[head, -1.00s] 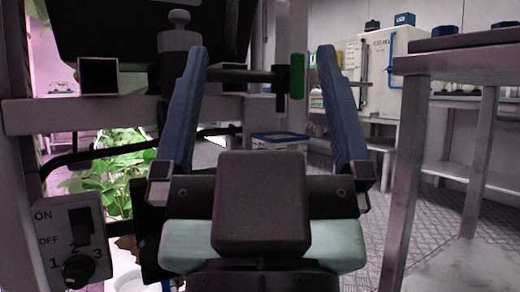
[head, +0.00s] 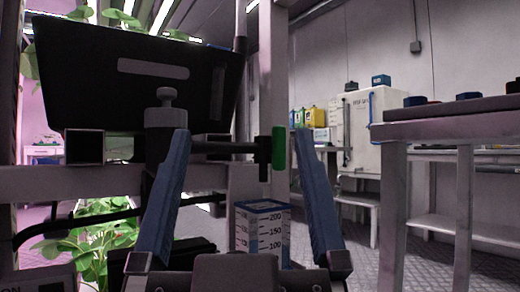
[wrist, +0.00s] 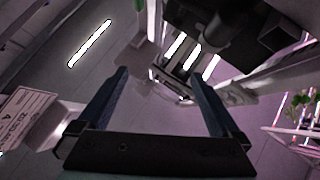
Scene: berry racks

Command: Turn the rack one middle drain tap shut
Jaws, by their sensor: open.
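A tap with an upright green handle (head: 279,148) sits at the end of a dark horizontal pipe (head: 228,147) in the head view. My gripper (head: 243,134) is open and empty, its two blue fingers pointing up and away. In the head view the green handle appears between the fingers, close to the right one; I see no contact, and the depth gap is hard to judge. In the wrist view my gripper (wrist: 160,76) is open, and a small green piece (wrist: 138,5), probably the handle, shows at the top edge, beyond the fingertips.
A measuring container (head: 262,232) with a blue rim stands below the tap. A dark panel (head: 135,75) and a grey post (head: 272,80) border the rack. Leafy plants (head: 95,235) are at lower left. A table (head: 455,125) stands at right, with floor between.

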